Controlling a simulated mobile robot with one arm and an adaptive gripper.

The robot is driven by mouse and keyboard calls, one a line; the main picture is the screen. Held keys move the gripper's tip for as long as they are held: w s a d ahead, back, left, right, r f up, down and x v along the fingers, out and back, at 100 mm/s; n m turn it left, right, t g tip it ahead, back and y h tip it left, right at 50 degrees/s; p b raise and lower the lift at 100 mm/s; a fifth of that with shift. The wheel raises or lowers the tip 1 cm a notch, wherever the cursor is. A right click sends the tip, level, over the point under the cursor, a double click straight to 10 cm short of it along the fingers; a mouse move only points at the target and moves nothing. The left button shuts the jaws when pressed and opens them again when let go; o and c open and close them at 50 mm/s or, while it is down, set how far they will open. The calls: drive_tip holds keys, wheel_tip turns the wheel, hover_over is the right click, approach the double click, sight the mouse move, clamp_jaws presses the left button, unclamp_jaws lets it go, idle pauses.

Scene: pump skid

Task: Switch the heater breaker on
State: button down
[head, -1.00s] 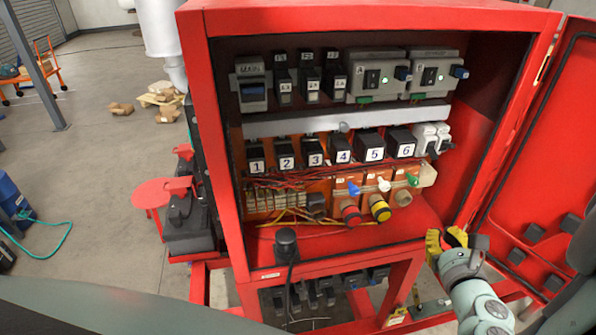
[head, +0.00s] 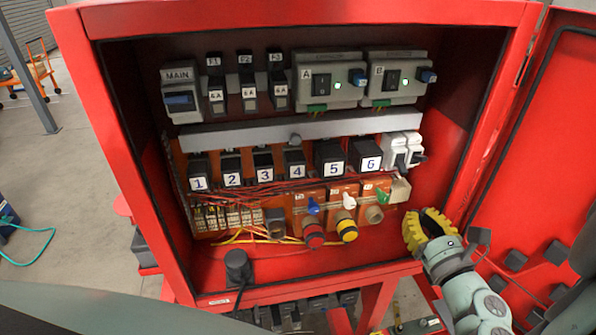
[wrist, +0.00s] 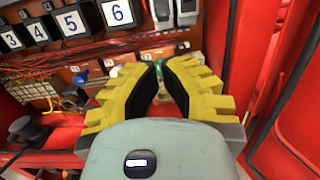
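Two white breakers with dark levers (head: 403,148) sit side by side at the right end of the middle row, right of relay 6 (head: 370,153). No heater label is readable, so I cannot tell which is the heater breaker. The white breakers also show at the top of the wrist view (wrist: 172,12), partly cut off. My gripper (head: 428,224) has yellow ribbed fingers with black inner pads. It is in front of the cabinet's lower right, below and right of the breakers, touching nothing I can see.
The red cabinet (head: 118,150) stands open, its door (head: 540,190) close on the right of my arm. Below the relays are red and yellow knobs (head: 346,231) and loose wires. The top row holds a MAIN switch (head: 180,98) and modules A (head: 330,80) and B (head: 398,78).

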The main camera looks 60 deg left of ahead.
drive_tip(key=p+x, duration=0.4)
drive_tip(key=x, duration=0.5)
drive_tip(key=shift+a, duration=0.4)
drive_tip(key=shift+r, duration=0.2)
